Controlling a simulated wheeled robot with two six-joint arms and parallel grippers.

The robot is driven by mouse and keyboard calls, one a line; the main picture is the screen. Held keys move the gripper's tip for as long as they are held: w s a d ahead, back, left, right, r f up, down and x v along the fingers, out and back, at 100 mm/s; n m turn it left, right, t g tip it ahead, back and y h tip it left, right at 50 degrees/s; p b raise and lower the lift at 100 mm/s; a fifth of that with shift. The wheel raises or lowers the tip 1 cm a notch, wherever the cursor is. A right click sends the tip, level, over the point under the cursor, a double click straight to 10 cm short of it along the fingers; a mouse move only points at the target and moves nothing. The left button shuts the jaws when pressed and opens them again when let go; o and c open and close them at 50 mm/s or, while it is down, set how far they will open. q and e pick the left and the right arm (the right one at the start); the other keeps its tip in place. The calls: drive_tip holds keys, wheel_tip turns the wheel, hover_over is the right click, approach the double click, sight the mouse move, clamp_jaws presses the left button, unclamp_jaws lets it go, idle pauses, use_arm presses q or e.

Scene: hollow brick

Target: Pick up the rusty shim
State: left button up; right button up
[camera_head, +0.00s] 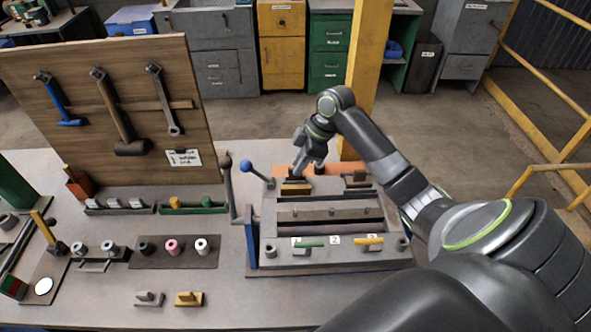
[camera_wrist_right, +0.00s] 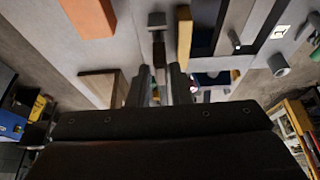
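I cannot pick out the rusty shim with certainty. A small yellow-brown block (camera_head: 296,187) sits at the back left of the grey fixture, and a grey-brown block (camera_head: 357,180) sits at its back right. My right gripper (camera_head: 299,168) points down just above and behind the yellow-brown block. In the right wrist view its two fingers (camera_wrist_right: 161,88) stand apart, with a narrow grey upright piece (camera_wrist_right: 158,48) showing in line with the gap. I see no clear grip on it. My left gripper is out of view.
The grey fixture (camera_head: 330,256) has a blue-knobbed lever (camera_head: 247,166) at its left. An orange plate (camera_head: 340,169) lies behind it, near a yellow post (camera_head: 368,70). A wooden tool board (camera_head: 60,150) stands at left. Small grey (camera_head: 148,299) and yellow (camera_head: 188,299) pieces lie in front.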

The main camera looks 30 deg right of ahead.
drive_tip(key=shift+p+x, duration=0.35)
drive_tip(key=shift+x, duration=1.05)
drive_tip(key=shift+r, duration=0.1)
clamp_jaws()
